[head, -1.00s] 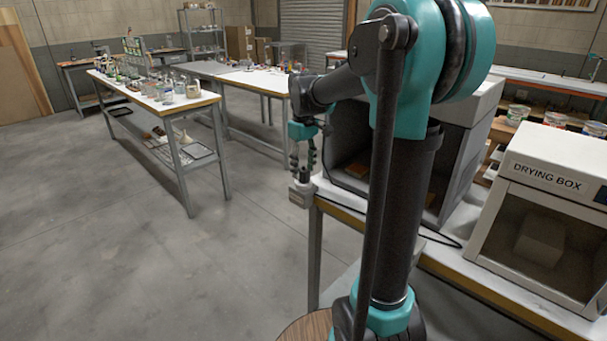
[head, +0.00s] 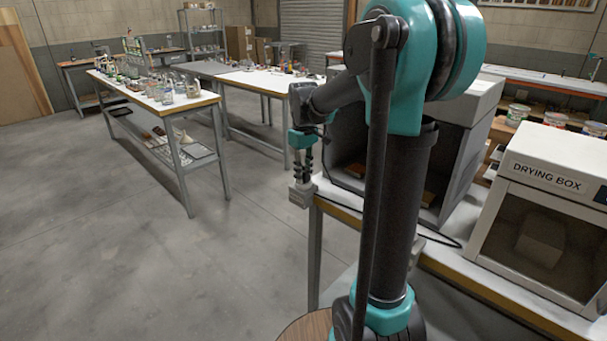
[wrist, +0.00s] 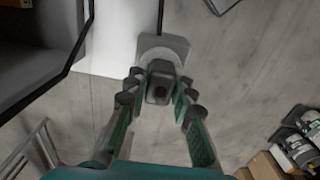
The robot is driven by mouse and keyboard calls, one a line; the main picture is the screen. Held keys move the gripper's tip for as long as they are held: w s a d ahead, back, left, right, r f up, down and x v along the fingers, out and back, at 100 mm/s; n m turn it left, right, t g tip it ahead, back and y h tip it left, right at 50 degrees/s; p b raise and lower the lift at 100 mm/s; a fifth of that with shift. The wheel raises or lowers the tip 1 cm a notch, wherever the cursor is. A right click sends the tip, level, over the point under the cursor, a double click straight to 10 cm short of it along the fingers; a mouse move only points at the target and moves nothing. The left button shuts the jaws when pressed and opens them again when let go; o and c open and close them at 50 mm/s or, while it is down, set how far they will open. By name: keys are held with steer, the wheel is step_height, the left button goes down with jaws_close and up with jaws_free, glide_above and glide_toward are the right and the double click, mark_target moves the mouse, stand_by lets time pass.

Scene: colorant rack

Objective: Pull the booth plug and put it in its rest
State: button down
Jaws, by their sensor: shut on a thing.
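The booth plug (wrist: 160,82) is a dark grey block-shaped piece between the fingertips of my gripper (wrist: 157,97) in the wrist view. My gripper is shut on it. Directly beyond it is a light grey block (wrist: 174,45) at the bench end; I cannot tell whether this is the socket or the rest, or how far the plug sits in it. In the head view my gripper (head: 302,178) points down over this grey block (head: 301,196) at the bench's left corner. The plug is too small to make out there.
The white bench (head: 345,196) carries the grey booth (head: 452,165) and the drying box (head: 545,185). A black cable (head: 440,239) runs along the bench. Floor (head: 120,260) left of the bench is clear, up to a table with jars (head: 205,99).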

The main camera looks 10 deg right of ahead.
mark_target(304, 169)
steer(key=c, duration=2)
jaws_free()
jaws_close()
steer(key=shift+r, duration=0.7)
steer(key=shift+r, duration=1.5)
steer(key=shift+r, duration=2)
